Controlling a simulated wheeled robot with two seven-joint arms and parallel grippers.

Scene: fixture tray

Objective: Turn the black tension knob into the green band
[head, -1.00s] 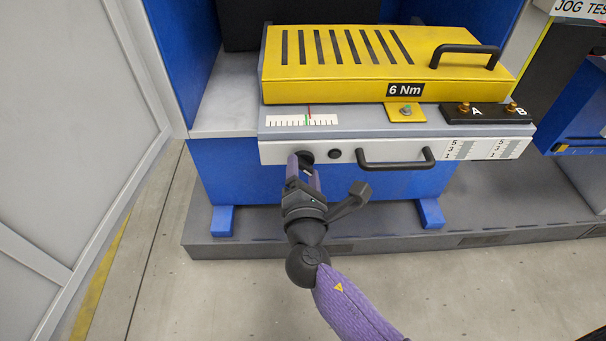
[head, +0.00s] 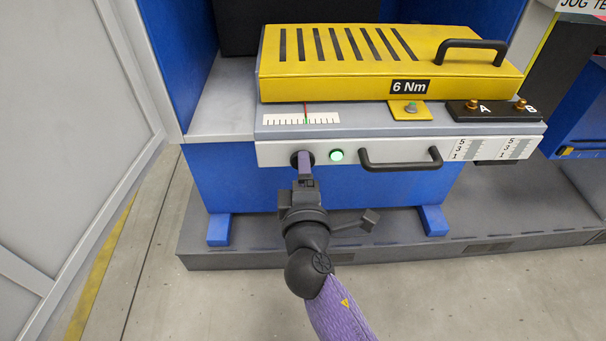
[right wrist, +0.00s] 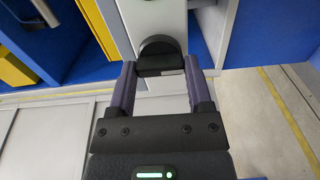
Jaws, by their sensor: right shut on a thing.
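The black tension knob (head: 295,160) is on the white front panel of the fixture, below the scale. My right gripper (head: 305,159) is shut on it, and the fingers hide part of it. In the right wrist view the black knob (right wrist: 158,47) has its grip bar between the two purple fingers (right wrist: 160,68). The white scale (head: 280,120) has a small green band (head: 307,121). The red pointer (head: 306,109) stands in line with the green band. A round lamp (head: 336,155) right of the knob glows green. My left gripper is out of view.
A black bar handle (head: 400,165) sits right of the lamp on the panel. Above are the yellow cover (head: 390,65) marked 6 Nm and posts A and B (head: 495,108). A grey panel wall (head: 70,110) stands at the left.

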